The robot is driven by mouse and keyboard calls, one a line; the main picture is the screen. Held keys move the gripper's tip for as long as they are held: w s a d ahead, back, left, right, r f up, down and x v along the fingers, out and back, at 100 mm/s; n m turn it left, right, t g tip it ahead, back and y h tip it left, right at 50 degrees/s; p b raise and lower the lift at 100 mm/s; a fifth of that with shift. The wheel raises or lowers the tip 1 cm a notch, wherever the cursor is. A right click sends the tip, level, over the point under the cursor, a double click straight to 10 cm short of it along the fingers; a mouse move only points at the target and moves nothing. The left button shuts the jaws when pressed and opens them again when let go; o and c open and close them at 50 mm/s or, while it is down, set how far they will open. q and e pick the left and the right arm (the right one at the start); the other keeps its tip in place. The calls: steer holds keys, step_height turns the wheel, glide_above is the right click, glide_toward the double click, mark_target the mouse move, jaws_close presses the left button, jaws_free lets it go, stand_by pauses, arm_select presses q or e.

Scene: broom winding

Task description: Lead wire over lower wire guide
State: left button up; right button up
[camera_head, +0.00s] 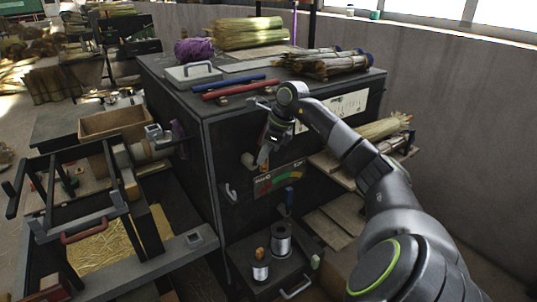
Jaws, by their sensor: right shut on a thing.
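My right gripper (264,157) is at the front face of the dark cabinet (172,140), its jaws pointing down. It is shut on the wire, which is too thin to make out here. A pale hook-like guide (231,193) sticks out of the cabinet front, below and left of the gripper. A pale round piece (248,161) is on the cabinet just left of the fingertips; I cannot tell if they touch. A large wire spool (281,240) and a smaller one (260,268) stand on the low shelf. My left gripper is not in view.
A colored gauge panel (280,179) is just below the gripper. A dark metal frame machine (110,215) stands at the left. Straw bundles (325,63), a red bar (234,89) and a blue bar (222,83) lie on the cabinet top. A side shelf (328,161) juts out right.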

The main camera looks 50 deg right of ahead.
steer(key=w+a+r+p, duration=0.2)
steer(key=a+r+p, duration=0.2)
steer(key=r+p, duration=0.65)
steer(key=w+a, duration=0.6)
steer(key=a, duration=0.4)
step_height(320, 180, down, 21)
steer(key=b, duration=1.7)
steer(key=shift+a, duration=0.1)
